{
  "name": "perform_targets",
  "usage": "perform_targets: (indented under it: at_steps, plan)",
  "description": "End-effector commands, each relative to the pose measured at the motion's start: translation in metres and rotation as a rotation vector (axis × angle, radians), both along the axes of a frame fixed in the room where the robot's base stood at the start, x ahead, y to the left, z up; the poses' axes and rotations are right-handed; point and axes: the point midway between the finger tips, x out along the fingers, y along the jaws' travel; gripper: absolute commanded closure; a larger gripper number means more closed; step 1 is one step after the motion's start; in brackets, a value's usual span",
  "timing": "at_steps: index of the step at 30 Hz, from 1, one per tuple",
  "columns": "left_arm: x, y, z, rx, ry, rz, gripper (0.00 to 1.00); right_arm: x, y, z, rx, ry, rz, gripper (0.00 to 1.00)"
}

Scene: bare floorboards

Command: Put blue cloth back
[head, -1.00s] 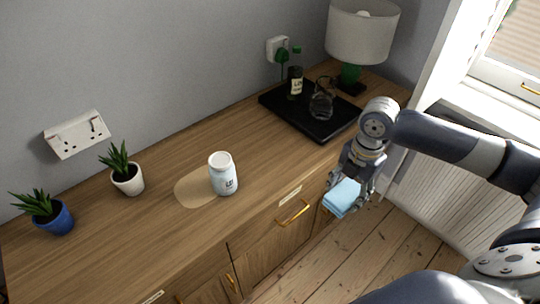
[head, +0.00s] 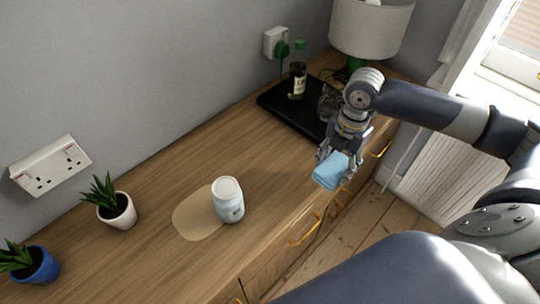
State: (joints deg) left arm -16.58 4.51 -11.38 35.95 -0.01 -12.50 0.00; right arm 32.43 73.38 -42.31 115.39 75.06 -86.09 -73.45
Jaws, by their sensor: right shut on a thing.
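A folded light-blue cloth (head: 329,172) is held between the fingers of my right gripper (head: 338,158). The gripper is shut on it and points down at the front edge of the wooden sideboard (head: 262,148). The cloth appears over the right part of the top, near the edge; whether it touches the wood I cannot tell. A pale tan spill-like patch (head: 195,216) lies on the top, with a white and light-blue jar (head: 229,203) at its right side. My left gripper is not in view.
A black tray (head: 290,118) with a dark bottle (head: 298,80) and a glass vessel, partly hidden by my right arm, is behind the gripper. A lamp (head: 369,28) stands at the back right. Potted plants (head: 117,212) (head: 37,266) stand at the left. The top between jar and tray is clear.

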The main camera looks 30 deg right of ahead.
Motion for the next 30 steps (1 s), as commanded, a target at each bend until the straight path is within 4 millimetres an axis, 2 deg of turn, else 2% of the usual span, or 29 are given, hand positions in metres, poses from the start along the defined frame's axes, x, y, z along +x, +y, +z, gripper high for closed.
perform_targets:
  at_steps: [5, 13, 17, 21, 25, 30]
  plan:
    - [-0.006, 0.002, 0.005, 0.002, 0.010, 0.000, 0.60, 0.018, 0.019, 0.000, 0.007, -0.002, 0.004, 0.72]
    - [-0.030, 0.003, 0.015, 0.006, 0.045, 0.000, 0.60, 0.062, 0.061, -0.005, 0.006, -0.001, 0.004, 0.72]
    - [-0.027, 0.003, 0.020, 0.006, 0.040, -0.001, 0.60, 0.086, 0.082, -0.008, 0.003, -0.001, 0.003, 0.72]
    - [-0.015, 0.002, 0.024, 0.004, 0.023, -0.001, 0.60, 0.105, 0.099, -0.012, 0.001, 0.000, 0.001, 0.72]
    - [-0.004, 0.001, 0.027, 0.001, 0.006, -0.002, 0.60, 0.115, 0.107, -0.014, 0.001, 0.000, 0.001, 0.72]
    - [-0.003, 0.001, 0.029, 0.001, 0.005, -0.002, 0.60, 0.115, 0.108, -0.025, -0.002, 0.003, -0.001, 0.72]
